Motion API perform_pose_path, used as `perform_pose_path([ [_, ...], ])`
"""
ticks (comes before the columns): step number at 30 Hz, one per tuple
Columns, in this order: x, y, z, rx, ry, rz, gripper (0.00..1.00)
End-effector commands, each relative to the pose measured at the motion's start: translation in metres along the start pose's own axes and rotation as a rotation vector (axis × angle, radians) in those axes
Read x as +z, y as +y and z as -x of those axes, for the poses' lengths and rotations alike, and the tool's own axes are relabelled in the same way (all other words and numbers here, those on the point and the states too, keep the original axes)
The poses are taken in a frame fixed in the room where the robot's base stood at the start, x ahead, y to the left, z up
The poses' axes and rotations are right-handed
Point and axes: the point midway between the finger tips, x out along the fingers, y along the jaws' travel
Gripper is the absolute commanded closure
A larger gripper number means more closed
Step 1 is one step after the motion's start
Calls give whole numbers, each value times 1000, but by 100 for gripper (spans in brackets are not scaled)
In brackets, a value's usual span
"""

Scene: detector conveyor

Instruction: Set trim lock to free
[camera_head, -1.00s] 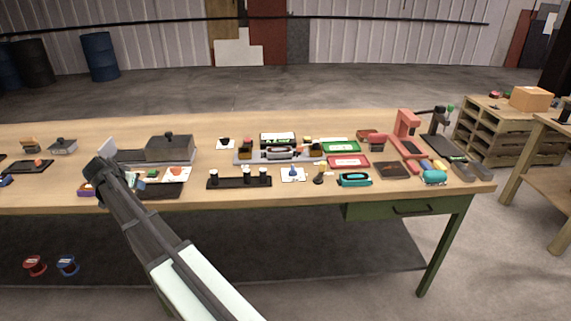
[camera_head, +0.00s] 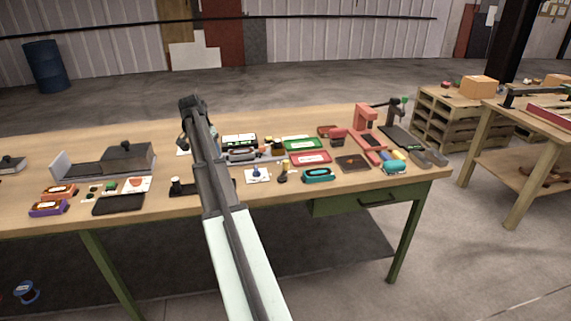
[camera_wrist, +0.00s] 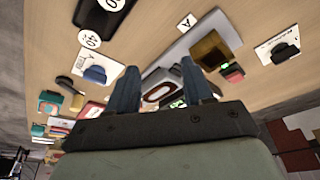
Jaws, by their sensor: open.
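No label in view reads trim lock, so I cannot tell which control it is. A white plate with a blue knob (camera_head: 257,175) lies on the bench right of my arm. A white plate with a blue block (camera_wrist: 95,74) shows left of my fingers in the wrist view. Another white plate with a dark knob (camera_wrist: 284,52) is at the upper right there. My gripper (camera_wrist: 160,88) is open, with two blue-grey fingers apart and nothing visibly held. A grey panel (camera_wrist: 180,55) lies beyond them. In the head view my gripper (camera_head: 184,138) is above the bench, partly hiding the panel.
A black strip with posts (camera_head: 185,189) is partly behind my arm. A grey machine (camera_head: 125,158) stands at left. Green (camera_head: 302,144) and red (camera_head: 311,158) trays and a red press (camera_head: 366,130) stand at right. Bare wood (camera_head: 60,215) runs along the front edge.

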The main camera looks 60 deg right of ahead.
Motion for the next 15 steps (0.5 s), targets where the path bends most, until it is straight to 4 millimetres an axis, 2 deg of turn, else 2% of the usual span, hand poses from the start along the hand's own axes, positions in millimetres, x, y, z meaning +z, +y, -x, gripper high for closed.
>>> perform_pose_path([
  [1, -19, 18, 0, 10, -21, -26, 49],
  [6, -66, 77, 1, 35, -101, -93, 49],
  [15, -132, 182, 11, 52, -233, -195, 49],
])
